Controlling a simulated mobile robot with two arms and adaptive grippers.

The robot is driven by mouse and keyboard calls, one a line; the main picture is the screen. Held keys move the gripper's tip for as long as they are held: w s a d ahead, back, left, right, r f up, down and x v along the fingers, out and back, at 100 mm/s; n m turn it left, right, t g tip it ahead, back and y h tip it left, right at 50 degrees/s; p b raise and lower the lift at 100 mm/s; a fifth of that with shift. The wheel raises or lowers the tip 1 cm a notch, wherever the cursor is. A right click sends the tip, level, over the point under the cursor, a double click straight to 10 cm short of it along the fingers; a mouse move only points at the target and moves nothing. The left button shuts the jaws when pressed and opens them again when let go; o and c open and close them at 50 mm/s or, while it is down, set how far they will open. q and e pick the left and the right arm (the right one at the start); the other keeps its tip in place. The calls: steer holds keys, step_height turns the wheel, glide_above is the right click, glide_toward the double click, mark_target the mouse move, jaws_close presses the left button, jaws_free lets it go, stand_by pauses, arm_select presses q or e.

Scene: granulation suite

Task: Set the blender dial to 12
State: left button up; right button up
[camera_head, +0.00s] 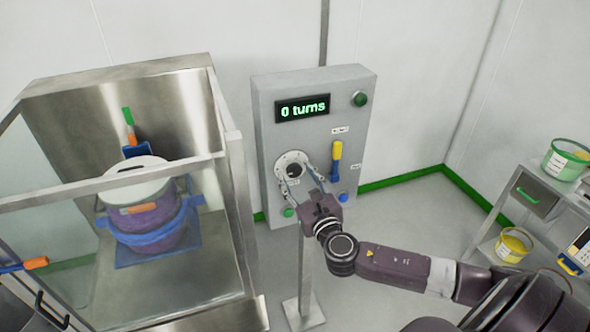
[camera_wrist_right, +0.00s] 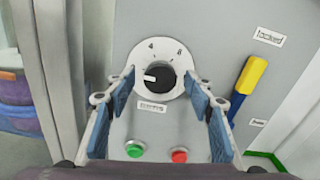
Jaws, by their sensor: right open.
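The dial (camera_wrist_right: 160,78) is a black knob with a white pointer mark on a round white plate showing 4 and 8; the mark points left. It sits low on the grey control box (camera_head: 268,150), where it also shows in the head view (camera_head: 293,170). The box display (camera_head: 302,107) reads "0 turns". My right gripper (camera_head: 296,178) is open in front of the dial; in the right wrist view its fingers (camera_wrist_right: 160,92) flank the knob left and right. Whether they touch it cannot be told. My left gripper is not in view.
A yellow-and-blue lever (camera_head: 336,160) is right of the dial, near a "locked" label (camera_wrist_right: 269,37). Green (camera_wrist_right: 135,148) and red (camera_wrist_right: 179,155) buttons sit below the dial. A framed enclosure (camera_head: 232,190) with purple-and-blue containers stands left; a shelf with buckets (camera_head: 566,160) stands right.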

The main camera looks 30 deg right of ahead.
steer(key=shift+w+d, duration=0.1)
steer(key=shift+w, duration=0.6)
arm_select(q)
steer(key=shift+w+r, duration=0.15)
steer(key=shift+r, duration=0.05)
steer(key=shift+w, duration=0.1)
arm_select(e)
steer(key=shift+c, duration=0.5)
steer(key=c, duration=1.1)
steer(key=shift+o, duration=0.2)
